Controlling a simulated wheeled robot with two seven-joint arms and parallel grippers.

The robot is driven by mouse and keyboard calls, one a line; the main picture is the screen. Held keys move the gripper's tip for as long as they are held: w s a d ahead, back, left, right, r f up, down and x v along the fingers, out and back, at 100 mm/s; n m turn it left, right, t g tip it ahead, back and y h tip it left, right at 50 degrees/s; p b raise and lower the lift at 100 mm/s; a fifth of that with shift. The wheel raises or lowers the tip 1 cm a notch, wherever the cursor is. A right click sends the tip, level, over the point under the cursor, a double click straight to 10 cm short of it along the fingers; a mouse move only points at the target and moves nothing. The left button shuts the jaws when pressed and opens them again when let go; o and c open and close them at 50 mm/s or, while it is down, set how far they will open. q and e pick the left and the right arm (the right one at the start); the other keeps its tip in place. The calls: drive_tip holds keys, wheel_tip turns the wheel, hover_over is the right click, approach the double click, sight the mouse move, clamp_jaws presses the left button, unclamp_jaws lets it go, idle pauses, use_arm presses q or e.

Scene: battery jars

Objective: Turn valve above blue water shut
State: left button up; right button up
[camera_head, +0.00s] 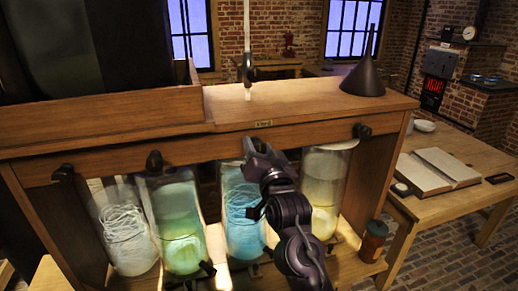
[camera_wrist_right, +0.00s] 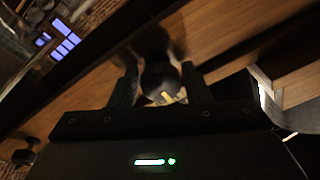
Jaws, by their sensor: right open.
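The jar of blue water (camera_head: 240,222) stands under the wooden beam, third from the left in the row, partly covered by my right arm. My right gripper (camera_head: 256,150) is up at the beam face above this jar. The dark valve knob (camera_wrist_right: 158,75) shows in the right wrist view between my two open fingers, with a small yellow mark on it. I cannot tell whether the fingers touch it. In the head view my gripper hides this valve. My left gripper is not in view.
Similar dark valves sit on the beam at the far left (camera_head: 63,173), above the green jar (camera_head: 154,162) and at the right (camera_head: 362,131). A dark funnel (camera_head: 364,80) stands on top. A table with an open book (camera_head: 437,170) is at the right.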

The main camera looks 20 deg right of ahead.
drive_tip(key=s+f+b, duration=0.1)
drive_tip(key=s+b, duration=0.2)
drive_tip(key=s, duration=0.4)
drive_tip(key=shift+s+d+f, duration=0.15)
drive_tip(key=shift+s, duration=0.2)
